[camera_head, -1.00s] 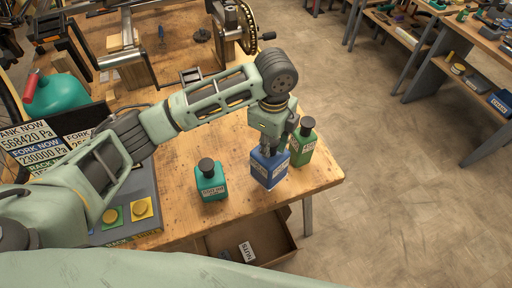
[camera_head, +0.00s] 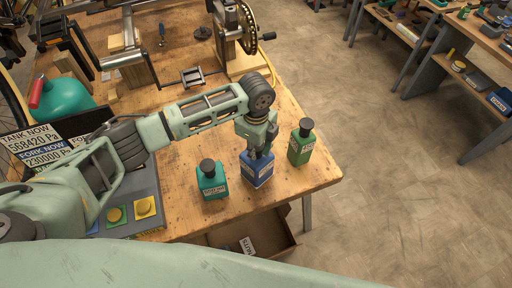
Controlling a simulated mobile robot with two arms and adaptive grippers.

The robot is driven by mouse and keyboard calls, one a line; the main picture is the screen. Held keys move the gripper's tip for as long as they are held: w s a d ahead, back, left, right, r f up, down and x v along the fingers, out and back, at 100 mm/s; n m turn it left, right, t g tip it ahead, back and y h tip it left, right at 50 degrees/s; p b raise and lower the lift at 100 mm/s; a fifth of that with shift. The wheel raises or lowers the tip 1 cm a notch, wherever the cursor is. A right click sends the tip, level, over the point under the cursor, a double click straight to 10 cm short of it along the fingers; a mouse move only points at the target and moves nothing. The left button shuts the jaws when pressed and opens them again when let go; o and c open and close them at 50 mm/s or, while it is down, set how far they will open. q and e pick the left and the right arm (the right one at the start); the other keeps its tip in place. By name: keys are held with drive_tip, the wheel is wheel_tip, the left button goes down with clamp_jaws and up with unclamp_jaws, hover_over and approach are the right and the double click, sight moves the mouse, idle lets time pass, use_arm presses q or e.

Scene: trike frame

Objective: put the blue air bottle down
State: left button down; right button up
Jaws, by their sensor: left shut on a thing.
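The blue air bottle (camera_head: 259,171) is at the right front part of the wooden workbench, between two green bottles. My left gripper (camera_head: 257,153) points down and is shut on its top. The bottle looks upright; I cannot tell whether its base touches the bench top. My fingers cover its cap. My right gripper does not show.
A teal bottle (camera_head: 212,181) with a dark cap stands close to the left, and a green bottle (camera_head: 301,145) stands to the right. A grey panel with buttons (camera_head: 145,207) lies at left. An open drawer (camera_head: 265,237) sticks out below the bench (camera_head: 319,172).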

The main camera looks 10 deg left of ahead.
use_arm(q)
drive_tip(key=c, duration=1.9)
unclamp_jaws()
drive_tip(key=shift+f, duration=0.1)
drive_tip(key=o, duration=0.6)
drive_tip(key=shift+c, duration=0.2)
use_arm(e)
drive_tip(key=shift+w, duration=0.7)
use_arm(q)
wheel_tip(320, 180, up, 12)
drive_tip(key=b, duration=0.2)
drive_tip(key=shift+r, duration=0.2)
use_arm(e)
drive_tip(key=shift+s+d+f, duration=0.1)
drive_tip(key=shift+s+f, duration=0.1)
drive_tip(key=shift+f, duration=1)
